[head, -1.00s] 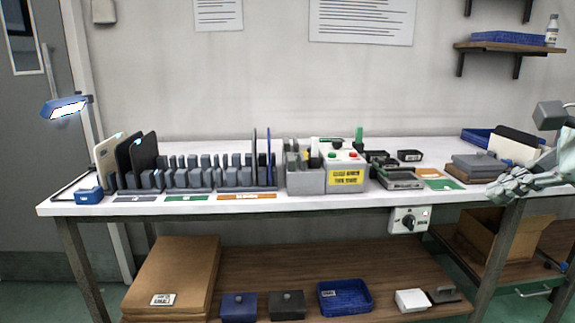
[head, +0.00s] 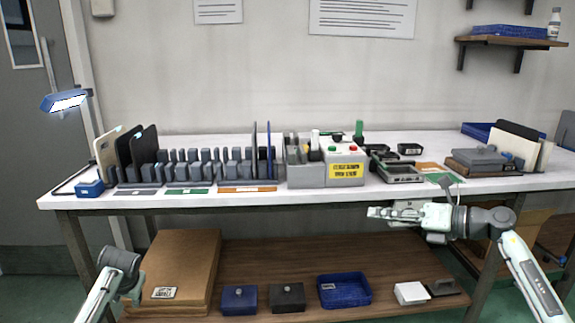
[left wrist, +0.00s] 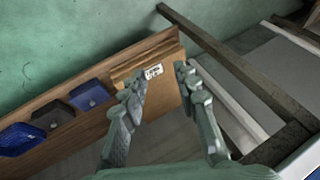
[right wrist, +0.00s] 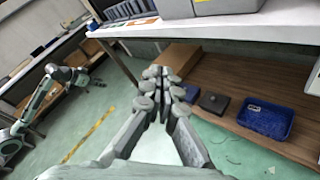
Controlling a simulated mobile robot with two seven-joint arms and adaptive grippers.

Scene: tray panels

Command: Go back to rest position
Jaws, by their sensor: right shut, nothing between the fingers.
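My right gripper (head: 380,213) is in front of the workbench's front edge, a little below the top, pointing left. In the right wrist view its fingers (right wrist: 163,82) are closed together with nothing between them. My left gripper (head: 132,292) is low at the left in the head view, in front of the lower shelf, and is partly hidden by its own arm. In the left wrist view its fingers (left wrist: 158,84) are spread apart and the gap is empty. Neither gripper touches anything that I can see.
The white workbench (head: 330,199) holds a rack of panels (head: 145,150), grey bins and a control box (head: 345,170). Below, a wooden shelf (head: 250,250) bears a cardboard box (head: 180,265) and a blue tray (head: 343,290). The floor in front is free.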

